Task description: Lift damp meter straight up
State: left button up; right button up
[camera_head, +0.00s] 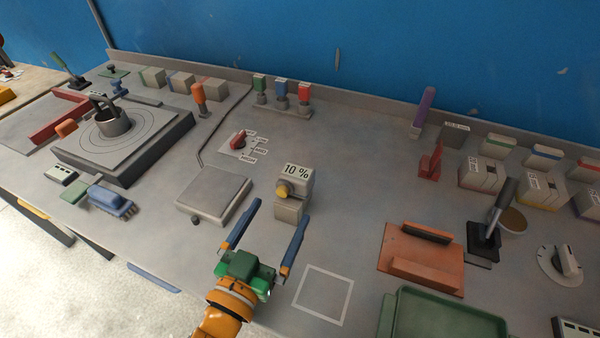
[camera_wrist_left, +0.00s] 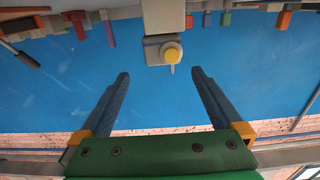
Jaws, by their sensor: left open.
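The damp meter (camera_head: 298,184) stands upright on the grey bench in the middle of the head view. It is a grey block with a "10 %" label on top, a yellow knob on its front and a narrower lower part. In the left wrist view the damp meter (camera_wrist_left: 163,18) is upside down at top centre, its yellow knob facing me. My left gripper (camera_head: 279,210) is open and empty, fingers pointing at the meter. In the left wrist view the gripper (camera_wrist_left: 159,73) has the meter lined up between and just beyond its fingertips. My right gripper is out of view.
A grey square plate (camera_head: 214,193) lies left of the meter. A white outlined square (camera_head: 323,294) is marked on the bench at front right. An orange holder (camera_head: 421,263) and green tray (camera_head: 445,325) stand further right. A red knob (camera_head: 238,140) is behind.

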aim_at(290, 187)
pick_arm(q)
jog(key=p+x, duration=0.1)
jog(key=x, duration=0.6)
jog(key=shift+w+p, duration=0.3)
jog(key=shift+w, duration=0.15)
jog(key=shift+w+f, duration=0.15)
jog(key=shift+w, duration=0.1)
grip_shut()
